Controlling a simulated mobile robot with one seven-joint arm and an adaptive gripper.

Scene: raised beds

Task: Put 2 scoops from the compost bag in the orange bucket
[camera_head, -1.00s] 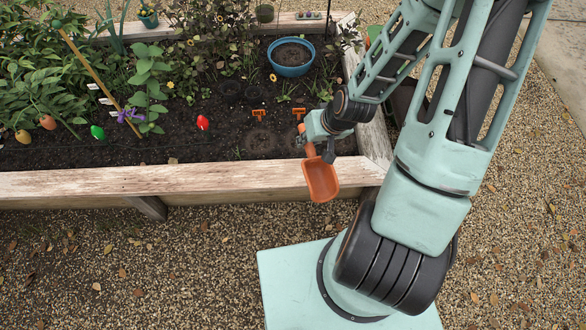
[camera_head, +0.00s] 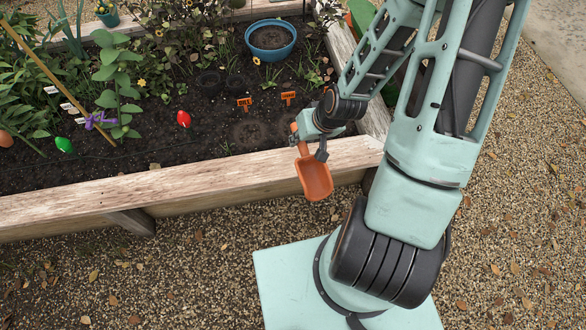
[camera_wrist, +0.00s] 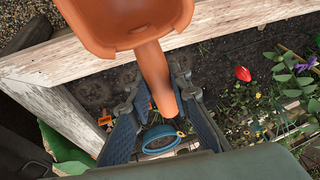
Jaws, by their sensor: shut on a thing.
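My gripper (camera_head: 307,140) is shut on the handle of an orange scoop (camera_head: 315,180). The scoop hangs over the front board of the raised bed, and its bowl looks empty in the head view. In the wrist view the scoop (camera_wrist: 125,20) points away from my gripper (camera_wrist: 158,95), with its handle between the two fingers. I see no orange bucket in these frames. A green thing (camera_head: 362,14) is partly hidden behind my arm, and I cannot tell whether it is the compost bag.
The raised bed's wooden front board (camera_head: 200,187) lies under the scoop. A blue bucket (camera_head: 270,40) of dark soil stands in the bed, with two orange markers (camera_head: 288,97) and several plants nearby. Open gravel (camera_head: 190,275) lies in front and at the right.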

